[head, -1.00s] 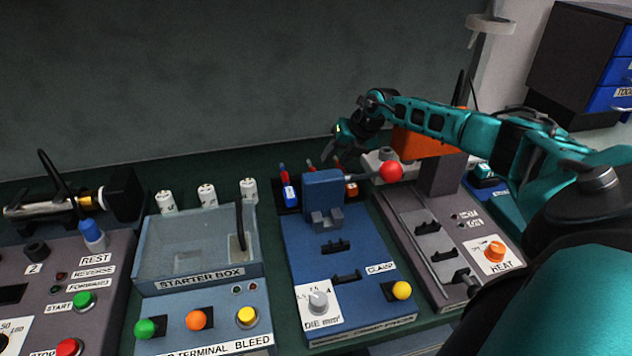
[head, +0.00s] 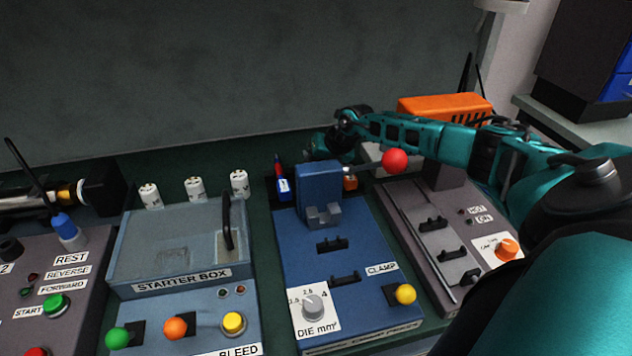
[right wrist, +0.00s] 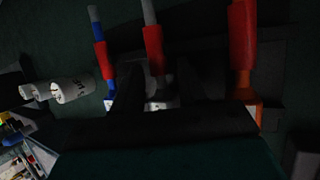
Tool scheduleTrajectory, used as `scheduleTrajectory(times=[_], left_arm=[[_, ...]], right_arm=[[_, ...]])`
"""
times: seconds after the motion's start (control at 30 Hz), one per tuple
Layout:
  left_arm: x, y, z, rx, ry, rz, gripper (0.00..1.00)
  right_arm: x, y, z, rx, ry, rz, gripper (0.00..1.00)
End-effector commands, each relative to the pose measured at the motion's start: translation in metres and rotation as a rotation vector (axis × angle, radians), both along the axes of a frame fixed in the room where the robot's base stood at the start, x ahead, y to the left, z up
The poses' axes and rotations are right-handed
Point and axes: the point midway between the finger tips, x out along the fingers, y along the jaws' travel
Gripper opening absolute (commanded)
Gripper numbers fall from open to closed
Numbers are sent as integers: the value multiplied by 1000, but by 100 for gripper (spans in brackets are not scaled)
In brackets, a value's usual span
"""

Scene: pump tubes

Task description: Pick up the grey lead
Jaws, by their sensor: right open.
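The grey lead (right wrist: 155,50), with a red sleeve around its middle, shows in the right wrist view between the two dark fingers of my right gripper (right wrist: 158,76). The fingers are open and sit on either side of its lower part; I cannot tell whether either touches it. In the head view my right gripper (head: 322,146) is behind the blue press, partly hidden, and the grey lead is hidden there. A blue lead (right wrist: 98,38) stands to the left and an orange-red lead (right wrist: 242,50) to the right. My left gripper is not in view.
The blue press (head: 320,185) with its red ball knob (head: 395,160) stands in front of the leads. White cylinders (head: 194,188) stand left, behind the starter box (head: 165,250). A grey heater unit with an orange top (head: 440,106) is to the right.

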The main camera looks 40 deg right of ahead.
Motion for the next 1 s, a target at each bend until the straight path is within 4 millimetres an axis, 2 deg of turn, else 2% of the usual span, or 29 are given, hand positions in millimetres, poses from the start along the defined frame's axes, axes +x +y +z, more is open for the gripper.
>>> scheduleTrajectory(times=[0.1, 0.53, 1.0], left_arm=[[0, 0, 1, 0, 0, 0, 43], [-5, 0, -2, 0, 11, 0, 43], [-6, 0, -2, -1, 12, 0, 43]], right_arm=[[0, 0, 0, 0, 1, 0, 41], [-1, -1, 0, 0, 1, 0, 0], [0, -1, 2, -1, 1, 0, 0]])
